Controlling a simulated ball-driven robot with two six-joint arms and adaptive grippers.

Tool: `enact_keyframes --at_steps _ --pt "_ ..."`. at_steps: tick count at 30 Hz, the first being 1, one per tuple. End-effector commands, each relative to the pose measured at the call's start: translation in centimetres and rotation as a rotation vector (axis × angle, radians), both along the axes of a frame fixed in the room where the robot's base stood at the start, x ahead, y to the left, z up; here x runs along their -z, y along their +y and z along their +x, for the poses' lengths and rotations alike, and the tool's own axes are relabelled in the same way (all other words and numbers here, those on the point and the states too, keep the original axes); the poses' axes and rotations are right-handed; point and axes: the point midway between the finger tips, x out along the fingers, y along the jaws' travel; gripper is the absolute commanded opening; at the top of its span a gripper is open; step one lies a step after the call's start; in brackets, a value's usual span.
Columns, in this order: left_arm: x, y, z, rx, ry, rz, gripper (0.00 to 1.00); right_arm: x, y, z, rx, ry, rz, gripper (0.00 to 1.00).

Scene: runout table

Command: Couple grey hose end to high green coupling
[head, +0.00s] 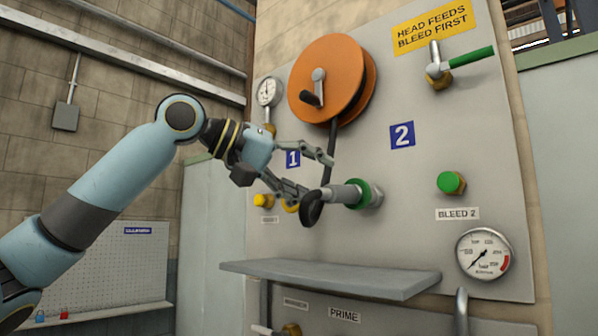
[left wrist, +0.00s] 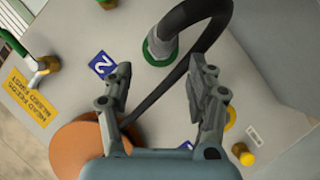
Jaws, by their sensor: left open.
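The green coupling (head: 377,194) is on the grey panel below the "2" sign. The grey hose end (head: 345,194) points straight into its ring, and the two appear joined; how fully it is seated cannot be told. In the left wrist view, the hose end (left wrist: 164,46) sits inside the green ring (left wrist: 149,54). The black hose (head: 312,209) bends back from the hose end and runs up to the reel. My left gripper (head: 318,176) is open and empty, just left of the hose end. Its fingers (left wrist: 160,68) are spread apart, with the hose passing beyond them.
An orange reel (head: 325,75) hangs above. A grey shelf (head: 335,279) juts out below the coupling. A green-capped bleed fitting (head: 451,182), a gauge (head: 484,253) and a green-handled valve (head: 470,58) are to the right. A yellow-capped fitting (head: 263,200) is at left.

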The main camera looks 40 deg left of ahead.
Motion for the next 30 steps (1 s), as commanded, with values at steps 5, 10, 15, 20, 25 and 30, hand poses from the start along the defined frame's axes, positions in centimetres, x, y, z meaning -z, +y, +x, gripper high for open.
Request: enact_keyframes --at_steps 5,10,15,20,25,30 --pt "-0.4 0.9 -1.2 -0.004 -0.001 0.004 0.57 0.0 0.0 0.0 0.000 0.000 0.000 0.00" --pt "-0.6 1.0 -1.8 -0.001 -0.001 0.002 0.57 0.0 0.0 0.0 0.000 0.000 0.000 0.00" --pt "-0.7 1.0 -2.0 0.001 -0.001 -0.001 0.57 0.0 0.0 0.0 0.000 0.000 0.000 0.00" --pt "-0.7 1.0 -2.0 0.001 -0.001 -0.002 0.57 0.0 0.0 0.0 0.000 0.000 0.000 0.00" --pt "-0.7 1.0 -2.0 0.001 -0.001 -0.001 0.57 0.0 0.0 0.0 0.000 0.000 0.000 0.00" --pt "-0.7 1.0 -2.0 0.001 -0.001 -0.001 0.57 0.0 0.1 0.0 0.000 0.000 0.001 0.00"
